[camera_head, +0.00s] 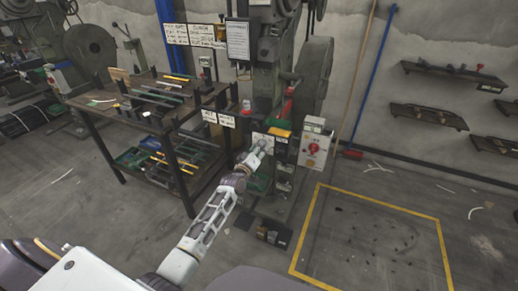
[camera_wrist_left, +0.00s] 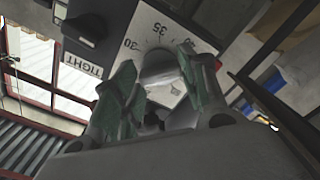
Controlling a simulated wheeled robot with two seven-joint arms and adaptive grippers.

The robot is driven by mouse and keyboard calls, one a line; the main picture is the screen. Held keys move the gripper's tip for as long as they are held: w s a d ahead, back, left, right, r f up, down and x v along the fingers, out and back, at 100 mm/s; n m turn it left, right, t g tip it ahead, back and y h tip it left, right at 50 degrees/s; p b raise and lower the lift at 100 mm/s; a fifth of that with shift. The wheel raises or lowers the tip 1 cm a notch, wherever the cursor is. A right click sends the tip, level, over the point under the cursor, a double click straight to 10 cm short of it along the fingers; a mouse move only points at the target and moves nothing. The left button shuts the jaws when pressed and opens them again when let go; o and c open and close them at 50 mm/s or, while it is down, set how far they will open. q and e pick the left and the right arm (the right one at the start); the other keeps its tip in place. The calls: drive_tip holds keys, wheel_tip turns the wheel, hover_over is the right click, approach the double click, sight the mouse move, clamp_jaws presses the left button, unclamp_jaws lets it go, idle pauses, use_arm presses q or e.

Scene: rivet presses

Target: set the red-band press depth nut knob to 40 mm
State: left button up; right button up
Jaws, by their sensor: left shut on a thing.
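The knob (camera_wrist_left: 160,67) is a pale rounded part in front of a white dial plate (camera_wrist_left: 147,22) in the left wrist view. The plate reads 35 near the top and what looks like 30 to its left; a mark to the right is too blurred to read. My left gripper (camera_wrist_left: 158,78) is shut on the knob, one greenish fingertip on each side. In the head view the left gripper (camera_head: 262,147) reaches the front of the green press (camera_head: 268,70). The arm hides the knob there, its pointer cannot be made out, and I see no clear red band. My right gripper is not in view.
A black selector (camera_wrist_left: 85,25) and a TIGHT label (camera_wrist_left: 82,65) are beside the plate. A control box with a red switch (camera_head: 313,148) stands right of the gripper. A tool bench (camera_head: 150,120) is at left. The yellow-outlined floor (camera_head: 375,235) is open.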

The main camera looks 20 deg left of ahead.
use_arm(q)
drive_tip(key=shift+n+p, duration=0.55)
drive_tip(key=shift+n, duration=1.65)
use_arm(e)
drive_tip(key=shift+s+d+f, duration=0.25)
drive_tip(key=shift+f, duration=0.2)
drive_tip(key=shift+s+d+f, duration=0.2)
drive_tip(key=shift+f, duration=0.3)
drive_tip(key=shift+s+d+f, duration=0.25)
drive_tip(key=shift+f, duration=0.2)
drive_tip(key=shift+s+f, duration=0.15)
use_arm(q)
drive_tip(key=o, duration=1)
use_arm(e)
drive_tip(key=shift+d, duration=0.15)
use_arm(q)
drive_tip(key=shift+s, duration=0.1)
drive_tip(key=shift+s+a, duration=0.2)
drive_tip(key=shift+s, duration=5.7)
